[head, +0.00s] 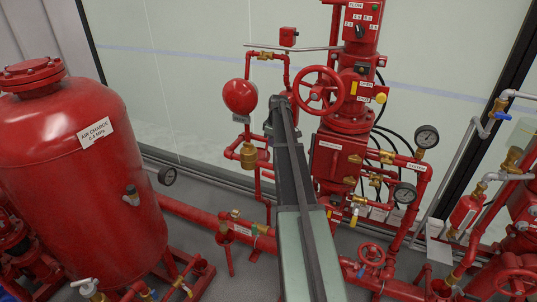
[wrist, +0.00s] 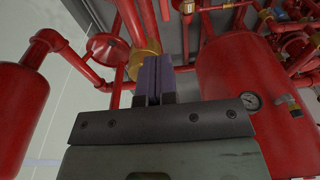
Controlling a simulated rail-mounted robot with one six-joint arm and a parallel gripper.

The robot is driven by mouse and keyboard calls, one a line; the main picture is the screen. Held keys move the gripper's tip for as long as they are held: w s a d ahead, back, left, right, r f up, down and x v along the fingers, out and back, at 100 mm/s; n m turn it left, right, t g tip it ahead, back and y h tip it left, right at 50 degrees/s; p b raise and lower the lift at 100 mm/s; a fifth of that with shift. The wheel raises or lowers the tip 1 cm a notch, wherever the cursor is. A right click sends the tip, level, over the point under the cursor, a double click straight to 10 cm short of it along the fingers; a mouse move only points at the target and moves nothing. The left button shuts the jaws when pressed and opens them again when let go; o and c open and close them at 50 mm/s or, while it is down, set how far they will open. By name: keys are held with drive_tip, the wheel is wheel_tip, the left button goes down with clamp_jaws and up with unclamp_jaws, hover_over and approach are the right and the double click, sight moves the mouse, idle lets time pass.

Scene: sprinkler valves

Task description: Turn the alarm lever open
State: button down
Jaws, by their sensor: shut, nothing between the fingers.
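I cannot tell for sure which handle is the alarm lever. Several small valve handles, one yellow (head: 354,216), sit low on the red valve station (head: 335,160) in the head view. A long grey bar (head: 292,48) runs level near the red alarm bell (head: 240,96). My gripper (head: 281,103) is at the far end of my arm, between the bell and the red handwheel (head: 318,90); its fingertips are hard to make out there. In the wrist view my gripper's purple-grey fingers (wrist: 152,78) are shut together and empty, in front of a brass fitting (wrist: 143,52). Contact cannot be told.
A large red air tank (head: 75,180) stands at the left. Pressure gauges (head: 427,136) and more red piping (head: 490,200) are at the right. A red pipe (head: 205,222) crosses low. Glass panels stand behind. The wrist view shows red pipes and a tank (wrist: 235,75) close by.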

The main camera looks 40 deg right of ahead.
sight(268, 174)
drive_tip(key=f+b, duration=0.4)
drive_tip(key=w+f+b, duration=0.1)
drive_tip(key=f+b, duration=0.4)
drive_tip(key=a+f+b, duration=0.1)
drive_tip(key=f+b, duration=0.4)
drive_tip(key=shift+w+f, duration=0.15)
drive_tip(key=shift+w, duration=0.05)
drive_tip(key=shift+w+a+f+b, duration=0.1)
drive_tip(key=shift+f+b, duration=0.75)
drive_tip(key=shift+b, duration=0.1)
drive_tip(key=shift+a+f+b, duration=0.1)
drive_tip(key=shift+a+b, duration=0.1)
drive_tip(key=shift+b, duration=0.15)
drive_tip(key=shift+s+a, duration=0.1)
drive_tip(key=shift+s, duration=0.15)
drive_tip(key=shift+r, duration=0.2)
wheel_tip(268, 174, up, 14)
drive_tip(key=p, duration=1.5)
drive_tip(key=shift+w+d+r, duration=0.2)
drive_tip(key=shift+w, duration=0.15)
